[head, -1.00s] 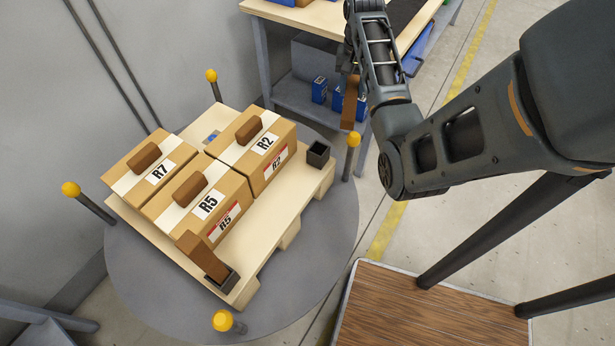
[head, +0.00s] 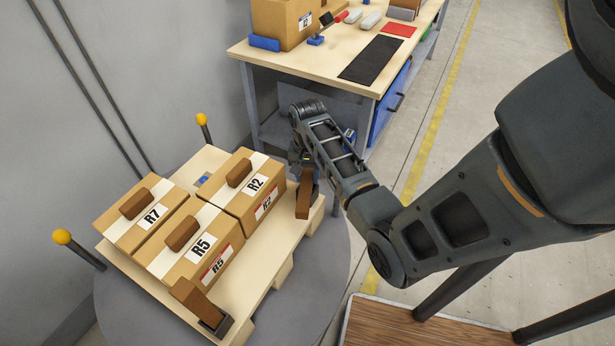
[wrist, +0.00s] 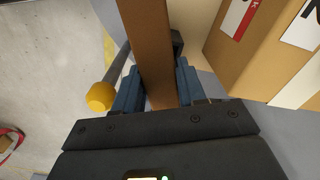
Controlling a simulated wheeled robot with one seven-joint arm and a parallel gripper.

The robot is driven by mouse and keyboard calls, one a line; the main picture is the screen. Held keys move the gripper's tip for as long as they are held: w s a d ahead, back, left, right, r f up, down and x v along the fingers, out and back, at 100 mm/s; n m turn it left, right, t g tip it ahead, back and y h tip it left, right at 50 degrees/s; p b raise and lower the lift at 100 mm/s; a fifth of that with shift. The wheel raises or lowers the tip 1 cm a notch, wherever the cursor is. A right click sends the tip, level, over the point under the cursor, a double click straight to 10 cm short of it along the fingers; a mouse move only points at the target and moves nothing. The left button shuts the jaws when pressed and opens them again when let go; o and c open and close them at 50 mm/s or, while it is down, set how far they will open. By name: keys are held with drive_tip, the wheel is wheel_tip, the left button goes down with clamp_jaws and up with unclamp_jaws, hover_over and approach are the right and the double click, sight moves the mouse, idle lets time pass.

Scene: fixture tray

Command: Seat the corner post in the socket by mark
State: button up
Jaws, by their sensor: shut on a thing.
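A brown corner post (head: 306,197) hangs from my gripper (head: 301,165) over the right corner of the wooden pallet (head: 272,250). In the wrist view the post (wrist: 147,40) runs up between the two blue fingers of my gripper (wrist: 157,90), which is shut on it. The black socket at this corner is hidden behind the post in the head view. A dark block (wrist: 177,43) beside the post in the wrist view may be that socket. I cannot tell whether the post's end touches it. A second brown post (head: 192,297) leans in a dark socket (head: 222,326) at the near corner.
Boxes R7 (head: 135,235), R5 (head: 185,262) and R2 (head: 228,205) fill most of the pallet. A small blue item (head: 203,180) lies at its far corner. Yellow-topped poles (head: 62,238) stand around it; one (wrist: 100,97) is close to my gripper. A workbench (head: 330,60) stands behind.

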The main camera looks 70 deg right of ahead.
drive_tip(key=shift+f, duration=0.8)
drive_tip(key=shift+f, duration=0.35)
drive_tip(key=shift+f, duration=0.1)
drive_tip(key=o, duration=1.1)
